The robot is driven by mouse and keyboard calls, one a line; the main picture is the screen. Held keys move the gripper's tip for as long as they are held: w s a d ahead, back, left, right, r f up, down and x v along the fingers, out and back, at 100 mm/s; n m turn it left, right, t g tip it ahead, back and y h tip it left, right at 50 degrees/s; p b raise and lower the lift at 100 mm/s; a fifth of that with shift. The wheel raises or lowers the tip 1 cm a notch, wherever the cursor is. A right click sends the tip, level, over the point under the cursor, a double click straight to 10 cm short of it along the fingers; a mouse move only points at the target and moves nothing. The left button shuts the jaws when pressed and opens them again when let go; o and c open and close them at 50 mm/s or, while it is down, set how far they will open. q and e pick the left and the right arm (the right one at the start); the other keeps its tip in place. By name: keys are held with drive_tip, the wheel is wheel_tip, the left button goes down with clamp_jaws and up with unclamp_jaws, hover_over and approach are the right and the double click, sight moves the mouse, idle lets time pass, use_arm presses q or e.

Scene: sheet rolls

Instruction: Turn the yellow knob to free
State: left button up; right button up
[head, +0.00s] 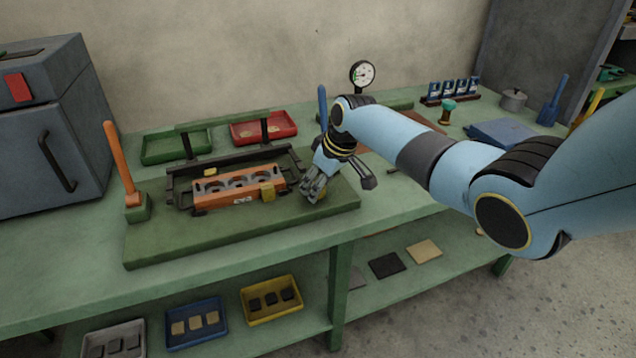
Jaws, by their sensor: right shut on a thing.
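My right gripper (314,190) reaches down from the right onto the right end of the green base plate (150,248). It is shut on the yellow knob (321,196), which is mostly hidden by the fingers; only a small yellowish patch shows. Which way the knob points cannot be told. Left of the gripper, an orange block (222,196) with round openings sits in a dark fixture on the plate. My left gripper is not in view.
An orange lever (120,160) stands at the plate's left end, and a blue lever (322,108) rises behind my gripper. Green (160,148) and red (264,130) trays and a dial gauge (362,74) are behind. The bench front left is clear.

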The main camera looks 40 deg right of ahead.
drive_tip(key=n+y+b, duration=0.1)
drive_tip(key=n, duration=0.1)
drive_tip(key=shift+d+f+n, duration=0.1)
drive_tip(key=shift+n, duration=0.3)
drive_tip(key=n+y+b, duration=0.1)
drive_tip(key=n+b, duration=0.1)
drive_tip(key=shift+w+n+g, duration=0.1)
drive_tip(key=shift+n+g, duration=0.3)
drive_tip(key=n+g+b, duration=0.1)
drive_tip(key=n+b, duration=0.2)
drive_tip(key=shift+d+f+y, duration=0.1)
drive_tip(key=shift+y, duration=0.3)
drive_tip(key=shift+n+g+b, duration=0.7)
drive_tip(key=shift+n+b, duration=0.75)
drive_tip(key=shift+n, duration=0.35)
drive_tip(key=shift+r, duration=0.2)
drive_tip(key=o, duration=1.2)
drive_tip(key=shift+c, duration=0.2)
